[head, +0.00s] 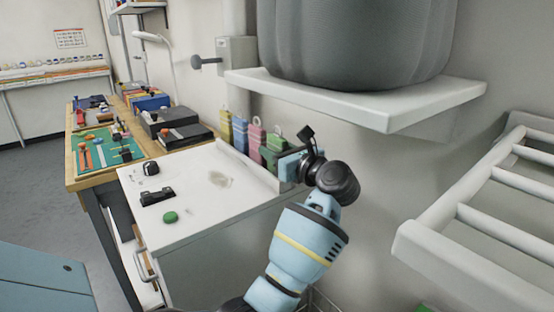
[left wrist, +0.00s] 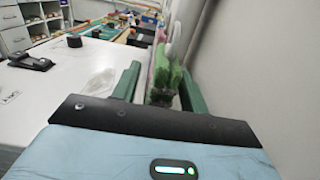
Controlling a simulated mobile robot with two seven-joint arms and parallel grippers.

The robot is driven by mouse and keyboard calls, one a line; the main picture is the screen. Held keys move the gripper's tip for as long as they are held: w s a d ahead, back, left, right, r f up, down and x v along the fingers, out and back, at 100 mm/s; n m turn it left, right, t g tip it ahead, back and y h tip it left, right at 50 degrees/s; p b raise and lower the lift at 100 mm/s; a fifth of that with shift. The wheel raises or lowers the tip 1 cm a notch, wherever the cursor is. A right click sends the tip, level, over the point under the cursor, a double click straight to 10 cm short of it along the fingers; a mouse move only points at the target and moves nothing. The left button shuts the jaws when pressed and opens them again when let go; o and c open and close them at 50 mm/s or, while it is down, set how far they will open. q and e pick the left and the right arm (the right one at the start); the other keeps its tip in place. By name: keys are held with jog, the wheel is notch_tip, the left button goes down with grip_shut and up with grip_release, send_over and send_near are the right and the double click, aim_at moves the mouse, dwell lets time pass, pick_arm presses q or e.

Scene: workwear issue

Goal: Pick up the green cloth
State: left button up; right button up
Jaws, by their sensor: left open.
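The green cloth (head: 276,142) hangs at the wall, the nearest in a row of hanging cloths behind the white worktop. My left gripper (head: 271,157) is beside it, its fingers pointing to the cloth and partly covering its lower part. In the left wrist view the two dark green fingers of my left gripper (left wrist: 160,72) stand apart. The lighter green cloth (left wrist: 173,77) shows between them, closer to the right finger. I cannot tell whether a finger touches it. My right gripper is not in view.
Pink (head: 257,135), yellow (head: 240,134) and blue cloths (head: 226,127) hang beyond the green one. A white shelf (head: 350,105) with a large grey container (head: 350,40) juts out above my arm. A white rack (head: 480,210) stands at right. A black object (head: 158,196) and green disc (head: 170,217) lie on the worktop (head: 205,213).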

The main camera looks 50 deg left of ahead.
aim_at(280, 137)
pick_arm(q)
jog(key=shift+w+a, duration=0.1)
jog(key=shift+a, duration=0.75)
jog(key=shift+c, duration=0.2)
grip_shut()
jog(key=shift+r, duration=0.4)
notch_tip(280, 137, up, 3)
jog(key=shift+d+f, duration=0.1)
jog(key=shift+d, duration=0.05)
jog(key=s+d+r, duration=0.1)
jog(key=s+d, duration=0.9)
jog(key=s, duration=0.2)
jog(key=shift+d+r+b, duration=0.2)
jog(key=shift+d+b, duration=0.05)
jog(key=shift+b, duration=0.15)
